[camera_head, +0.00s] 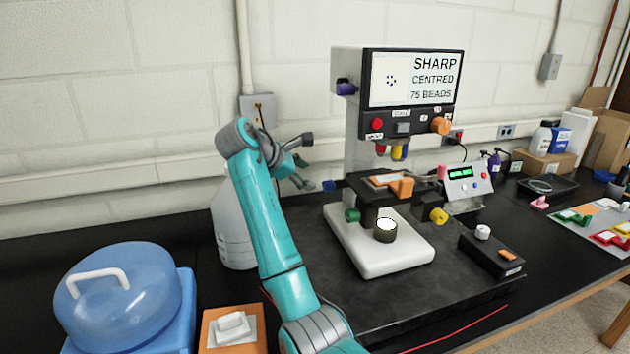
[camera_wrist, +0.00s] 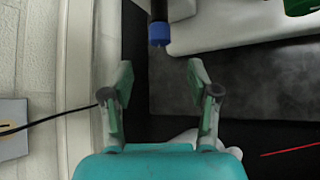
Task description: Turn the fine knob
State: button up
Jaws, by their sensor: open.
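A microscope-like instrument (camera_head: 348,250) with a white base stands on the dark bench. It carries a blue knob (camera_head: 329,186) at its left, a green knob (camera_head: 353,215) lower down and a yellow knob (camera_head: 438,215) at the right. I cannot read which one is marked fine. My gripper (camera_head: 305,172) is left of the blue knob. In the wrist view my gripper (camera_wrist: 159,68) is open and empty, its two fingers spread. The blue knob (camera_wrist: 159,35), on a dark shaft, lies just beyond the fingertips, nearly centred between them.
A display (camera_head: 412,78) reads "SHARP CENTRED 75 BEADS". A purple knob (camera_head: 345,87) and an orange knob (camera_head: 441,125) flank it. A white jug (camera_head: 235,225) stands behind my arm. A blue-domed container (camera_head: 120,300) is at front left, a black box (camera_head: 490,255) at right.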

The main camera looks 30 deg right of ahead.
aim_at(324, 184)
jog(key=shift+v, duration=1.1)
jog(key=d+f+g, duration=0.1)
jog(key=d+f, duration=0.1)
jog(key=d, duration=0.1)
jog(key=w+d+f+n+g, duration=0.1)
jog(key=d+f, duration=0.1)
jog(key=d, duration=0.1)
jog(key=w+d+f+n+g+y, duration=0.1)
jog(key=d+f, duration=0.2)
jog(key=shift+w+d, duration=0.1)
jog(key=shift+d, duration=0.05)
grip_shut()
